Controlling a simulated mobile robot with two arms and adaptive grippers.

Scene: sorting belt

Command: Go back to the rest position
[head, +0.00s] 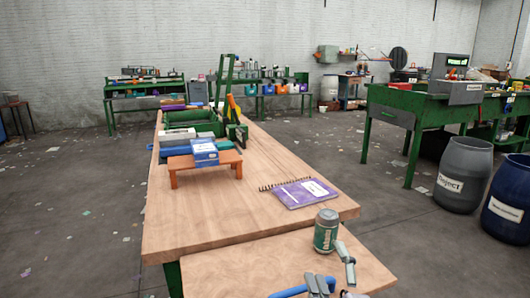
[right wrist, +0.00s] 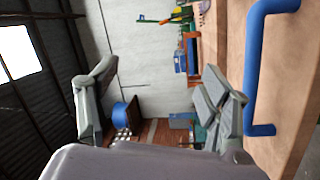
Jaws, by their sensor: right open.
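My right gripper (head: 326,263) shows at the bottom of the head view, low over the near end of the wooden worktop. In the right wrist view my right gripper (right wrist: 160,68) has its two grey fingers wide apart with nothing between them. A green can (head: 326,231) stands upright on the near worktop, just beyond the fingers in the head view. A blue handle-like bar (head: 290,292) shows beside the gripper at the bottom edge. The blue bar (right wrist: 257,70) also shows at the right of the right wrist view, outside the fingers. My left gripper is out of view.
A purple notebook (head: 305,192) lies beyond the can. A blue box (head: 204,152) sits on a small orange stand (head: 177,175) farther back. A grey reject barrel (head: 463,175) and a blue barrel (head: 504,205) stand at right. The worktop's middle (head: 215,215) is clear.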

